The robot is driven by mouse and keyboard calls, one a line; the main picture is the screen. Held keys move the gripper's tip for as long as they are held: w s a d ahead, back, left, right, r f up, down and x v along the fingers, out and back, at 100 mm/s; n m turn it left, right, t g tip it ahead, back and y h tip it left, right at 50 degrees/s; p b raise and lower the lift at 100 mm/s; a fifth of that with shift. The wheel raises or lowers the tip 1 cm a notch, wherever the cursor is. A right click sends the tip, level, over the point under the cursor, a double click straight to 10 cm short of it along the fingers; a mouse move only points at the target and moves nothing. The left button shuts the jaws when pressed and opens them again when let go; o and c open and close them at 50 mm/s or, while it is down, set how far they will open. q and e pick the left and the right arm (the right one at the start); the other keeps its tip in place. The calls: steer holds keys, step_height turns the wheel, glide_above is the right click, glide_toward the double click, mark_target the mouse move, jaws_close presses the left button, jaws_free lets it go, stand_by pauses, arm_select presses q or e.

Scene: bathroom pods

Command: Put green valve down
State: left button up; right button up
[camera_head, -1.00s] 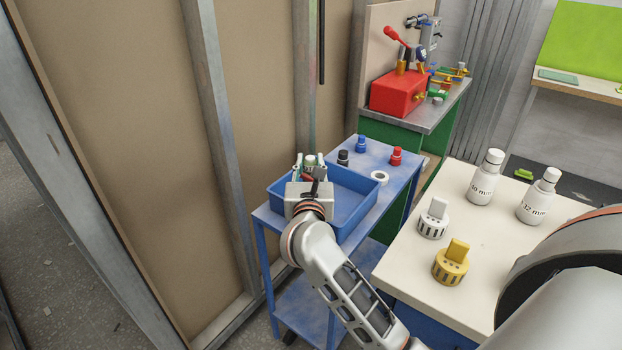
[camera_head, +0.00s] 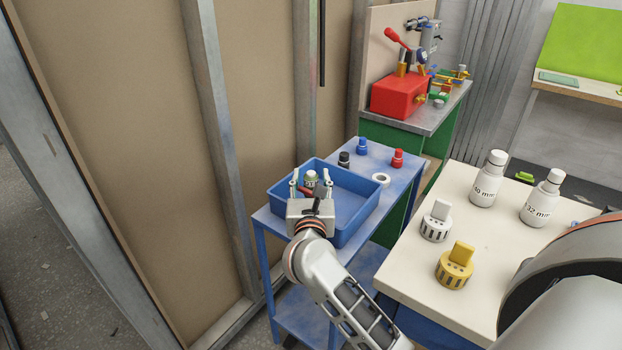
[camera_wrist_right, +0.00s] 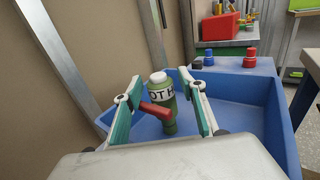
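The green valve (camera_wrist_right: 166,110) has a white top, a white label with dark letters and a red handle. It stands roughly upright inside the blue tray (camera_wrist_right: 267,105), near its left side. In the head view its pale top (camera_head: 311,178) shows between the fingers, within the tray (camera_head: 351,235). My right gripper (camera_head: 311,182) is open, with its two fingers on either side of the valve. The wrist view shows gaps between the fingers (camera_wrist_right: 166,93) and the valve body. The valve's base is partly hidden. My left gripper is out of view.
The tray sits on a blue cart (camera_head: 396,180). Behind it are a black-capped piece (camera_head: 344,160), a blue one (camera_head: 362,146), a red one (camera_head: 397,159) and a white ring (camera_head: 381,178). A wall (camera_head: 255,100) stands close on the left. A cream table (camera_head: 480,240) holds bottles.

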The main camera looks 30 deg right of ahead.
steer(key=shift+r, duration=0.25)
steer(key=v, duration=1.2)
